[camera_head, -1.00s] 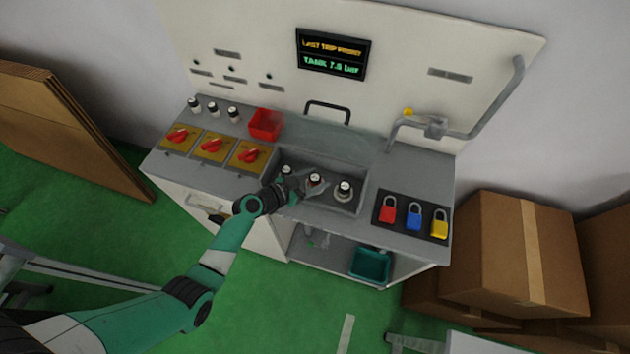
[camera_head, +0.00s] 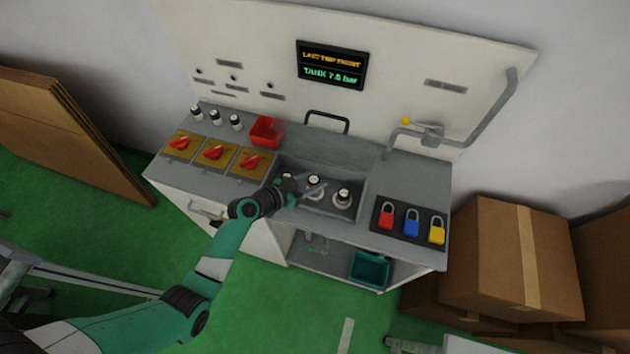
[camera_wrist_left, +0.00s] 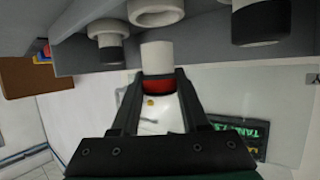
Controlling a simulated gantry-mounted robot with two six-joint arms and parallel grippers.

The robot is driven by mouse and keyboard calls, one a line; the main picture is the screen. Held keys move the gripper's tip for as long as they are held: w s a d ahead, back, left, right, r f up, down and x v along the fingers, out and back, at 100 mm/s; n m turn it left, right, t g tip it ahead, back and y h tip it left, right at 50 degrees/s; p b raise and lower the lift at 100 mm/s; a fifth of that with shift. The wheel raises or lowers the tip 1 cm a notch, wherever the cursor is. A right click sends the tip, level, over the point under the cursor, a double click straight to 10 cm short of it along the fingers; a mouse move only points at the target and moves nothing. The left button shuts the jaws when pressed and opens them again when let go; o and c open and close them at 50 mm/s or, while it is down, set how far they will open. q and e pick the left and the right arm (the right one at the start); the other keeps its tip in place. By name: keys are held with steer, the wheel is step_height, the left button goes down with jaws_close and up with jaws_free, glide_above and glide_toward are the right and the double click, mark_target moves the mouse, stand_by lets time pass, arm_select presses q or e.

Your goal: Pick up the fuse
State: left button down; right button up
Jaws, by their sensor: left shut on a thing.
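My left gripper (camera_head: 314,190) is over the recessed grey tray in the panel's counter. In the left wrist view it (camera_wrist_left: 157,88) is shut on a fuse (camera_wrist_left: 157,58) with a white end and a red band. The white end points toward a round socket (camera_wrist_left: 155,14), with a visible gap between them. In the head view the fuse's pale top (camera_head: 314,180) shows beside the fingers at the middle position. Another fuse (camera_head: 343,193) stands upright to the right, and one (camera_head: 288,178) to the left is partly hidden by the gripper. My right gripper is not seen.
Red, blue and yellow padlocks (camera_head: 412,222) sit at the counter's right. Red rotary switches (camera_head: 214,153), a red bin (camera_head: 267,131) and several small black-and-white parts (camera_head: 215,117) are at left. A black handle (camera_head: 327,120) rises behind the tray. Cardboard boxes (camera_head: 500,260) stand right.

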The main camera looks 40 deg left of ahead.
arm_select(q)
steer(key=s+d+r+p, duration=0.35)
steer(key=s+r, duration=0.55)
steer(key=s, duration=0.4)
steer(key=a+f+n+y, duration=0.2)
steer(key=a+n+y, duration=0.1)
steer(key=a+y, duration=0.1)
steer(key=w+d+m+h, duration=0.1)
steer(key=w+d, duration=0.4)
steer(key=d, duration=0.6)
steer(key=shift+w+r+m+h, duration=0.15)
steer(key=shift+m+h, duration=0.25)
steer(key=shift+h, duration=0.4)
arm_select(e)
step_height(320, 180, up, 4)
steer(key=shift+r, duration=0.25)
arm_select(q)
steer(key=shift+d, duration=0.1)
